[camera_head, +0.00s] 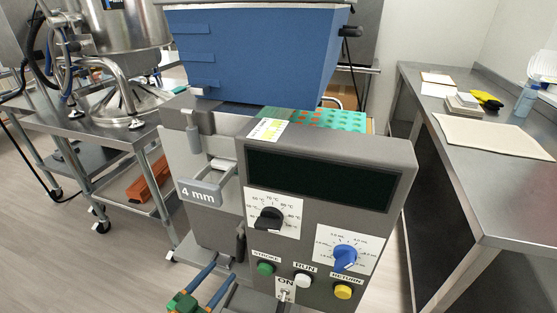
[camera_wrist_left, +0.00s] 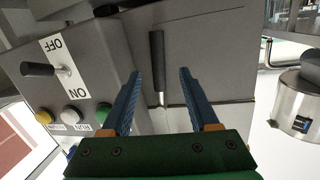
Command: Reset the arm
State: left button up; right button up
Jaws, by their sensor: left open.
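My left gripper (camera_head: 225,270) is low in front of the depositor (camera_head: 330,175), at the bottom of the head view. Its two blue fingers are apart. In the wrist view the open left gripper (camera_wrist_left: 159,74) points at the machine's grey side, with a dark upright bar (camera_wrist_left: 157,55) showing between the fingers. I cannot tell whether the fingers touch it. The ON/OFF toggle switch (camera_wrist_left: 45,69) is beside the fingers; in the head view the toggle (camera_head: 284,296) is at the panel's bottom. My right gripper is out of view.
The panel has a black dial (camera_head: 269,217), a blue dial (camera_head: 345,257) and green, white and yellow buttons (camera_head: 343,292). A blue hopper (camera_head: 260,55) sits above. A steel table (camera_head: 490,190) stands right, and a cart with a steel kettle (camera_head: 115,25) left.

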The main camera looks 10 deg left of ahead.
pick_arm(q)
jog(key=s+a+f+n+g+y+p, duration=0.1)
jog(key=s+f+g+y, duration=0.15)
jog(key=f, duration=0.45)
jog(key=s+a+f+n+g+y, duration=0.1)
jog(key=s+f+g, duration=0.25)
jog(key=f, duration=0.35)
jog(key=s+d+f+g, duration=0.2)
jog(key=s+f+g, duration=0.1)
jog(key=s, duration=0.5)
jog(key=s+d+f+g+p, duration=0.1)
jog(key=s+d+f+g, duration=0.1)
jog(key=s+f, duration=0.4)
jog(key=s+d+f+g, duration=0.2)
jog(key=s+f+g, duration=0.2)
jog(key=s, duration=0.6)
jog(key=shift+s+d+f, duration=0.15)
jog(key=shift+s+d, duration=0.15)
jog(key=shift+s, duration=0.1)
jog(key=shift+y, duration=0.25)
